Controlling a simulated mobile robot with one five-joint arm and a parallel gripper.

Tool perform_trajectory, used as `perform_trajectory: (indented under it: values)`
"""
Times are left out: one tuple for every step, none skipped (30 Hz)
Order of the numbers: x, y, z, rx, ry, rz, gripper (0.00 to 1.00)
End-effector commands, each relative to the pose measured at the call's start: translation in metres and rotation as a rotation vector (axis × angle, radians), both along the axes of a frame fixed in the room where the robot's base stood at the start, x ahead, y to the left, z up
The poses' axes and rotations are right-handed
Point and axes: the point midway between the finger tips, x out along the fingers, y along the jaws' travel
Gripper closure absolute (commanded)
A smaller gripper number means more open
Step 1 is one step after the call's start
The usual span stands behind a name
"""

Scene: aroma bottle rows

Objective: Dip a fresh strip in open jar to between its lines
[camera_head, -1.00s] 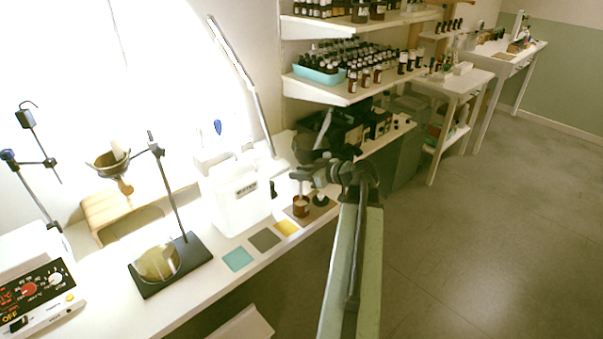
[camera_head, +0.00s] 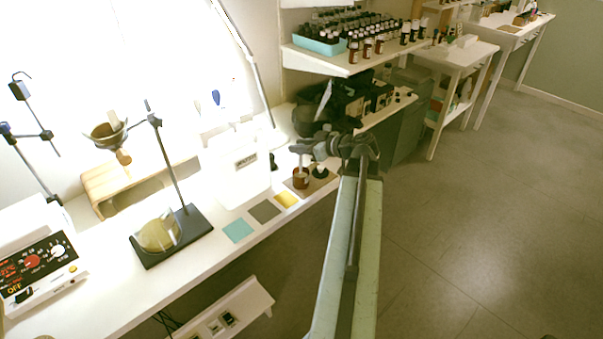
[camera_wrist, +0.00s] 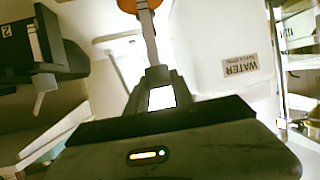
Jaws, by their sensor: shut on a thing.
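A small brown jar (camera_head: 300,180) stands on a brown mat at the bench's front edge. Its rim is too small to make out clearly. My gripper (camera_head: 302,150) is just above the jar, at the end of my outstretched arm. In the wrist view my gripper (camera_wrist: 152,78) is shut on a narrow pale strip (camera_wrist: 149,36), which points toward the orange-brown jar (camera_wrist: 131,4) at the top edge. The strip's far end meets the jar in that picture. I cannot tell how deep it reaches, and its lines cannot be made out.
A black lid (camera_head: 320,172) lies right of the jar. A white container (camera_head: 238,170), labelled WATER in the wrist view (camera_wrist: 215,50), stands close on the left. Coloured squares (camera_head: 264,211) lie in front. Dark equipment (camera_head: 350,115) stands behind. Floor at right is clear.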

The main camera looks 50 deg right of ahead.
Motion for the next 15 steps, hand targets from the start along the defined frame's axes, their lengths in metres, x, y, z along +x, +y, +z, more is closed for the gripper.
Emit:
perform_trajectory:
  values:
    - [-0.0001, -0.0001, -0.0015, 0.000, 0.000, 0.000, 0.98]
    - [-0.0001, -0.0001, -0.0019, 0.000, 0.000, 0.000, 0.98]
    - [-0.0001, -0.0001, -0.0024, 0.000, 0.000, 0.000, 0.98]
    - [-0.0002, -0.0002, -0.0028, 0.000, 0.000, 0.000, 0.98]
    - [-0.0001, -0.0002, -0.0033, 0.000, 0.000, 0.000, 0.98]
    - [-0.0002, -0.0002, -0.0039, 0.000, 0.000, 0.000, 0.98]
    - [-0.0002, -0.0002, -0.0042, 0.000, 0.000, 0.000, 0.98]
    - [-0.0003, -0.0003, -0.0046, 0.000, 0.000, -0.001, 0.98]
    - [-0.0003, -0.0003, -0.0053, 0.000, 0.000, -0.001, 0.98]
    - [-0.0004, -0.0003, -0.0057, 0.000, 0.000, -0.001, 0.98]
    - [-0.0003, -0.0003, -0.0061, 0.000, 0.000, -0.001, 0.98]
    - [-0.0003, -0.0004, -0.0067, 0.000, 0.000, -0.001, 0.98]
    - [-0.0004, -0.0004, -0.0071, 0.000, 0.000, -0.001, 0.98]
    - [-0.0003, -0.0005, -0.0075, 0.000, 0.000, -0.001, 0.98]
    - [-0.0004, -0.0006, -0.0080, 0.000, 0.000, -0.001, 0.98]
